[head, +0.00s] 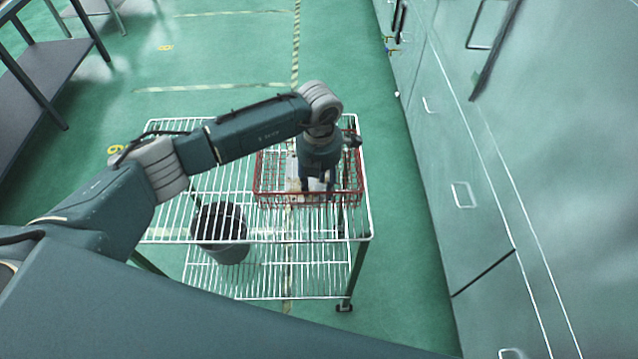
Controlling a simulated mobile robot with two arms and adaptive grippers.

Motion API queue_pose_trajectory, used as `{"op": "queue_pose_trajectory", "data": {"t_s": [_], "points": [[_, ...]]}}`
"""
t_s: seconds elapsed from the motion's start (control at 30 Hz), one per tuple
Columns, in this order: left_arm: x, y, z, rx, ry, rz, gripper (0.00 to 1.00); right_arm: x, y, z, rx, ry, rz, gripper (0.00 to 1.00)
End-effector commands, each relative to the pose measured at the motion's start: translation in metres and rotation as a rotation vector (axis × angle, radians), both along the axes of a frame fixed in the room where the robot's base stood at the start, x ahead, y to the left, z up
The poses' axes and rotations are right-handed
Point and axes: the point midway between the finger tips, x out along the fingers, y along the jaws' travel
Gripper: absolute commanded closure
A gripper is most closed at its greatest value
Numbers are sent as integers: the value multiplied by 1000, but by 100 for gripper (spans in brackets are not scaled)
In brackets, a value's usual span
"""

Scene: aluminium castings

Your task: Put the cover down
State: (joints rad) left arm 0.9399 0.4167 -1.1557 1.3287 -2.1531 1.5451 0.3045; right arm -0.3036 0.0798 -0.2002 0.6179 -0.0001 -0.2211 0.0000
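My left gripper (318,187) points down into a red wire basket (264,184) that stands on the top shelf of a white wire cart (215,180). Two dark fingers show, but whether they are apart or closed on something is too small to tell. A pale grey-white piece (292,168), perhaps the cover, shows in the basket just left of the gripper. The gripper and wrist hide part of it and part of the basket. My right gripper is not in view.
A dark round bin (221,222) stands under the top shelf, on the cart's lower level. The top shelf left of the basket is bare. Large grey-green cabinets (480,180) line the right side. A dark table (48,75) stands at upper left. Green floor is clear behind the cart.

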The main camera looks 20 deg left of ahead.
Motion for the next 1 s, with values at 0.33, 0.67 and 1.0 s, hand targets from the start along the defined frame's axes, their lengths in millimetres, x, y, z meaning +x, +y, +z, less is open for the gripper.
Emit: {"op": "queue_pose_trajectory", "data": {"t_s": [0.33, 0.67, 1.0], "points": [[2, 0, 14, -1, -5, 0, 59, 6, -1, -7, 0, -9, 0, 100], [2, 0, 82, 0, -6, 0, 59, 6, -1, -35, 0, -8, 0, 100], [0, 0, 120, 1, 0, 1, 59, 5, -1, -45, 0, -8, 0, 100]]}}
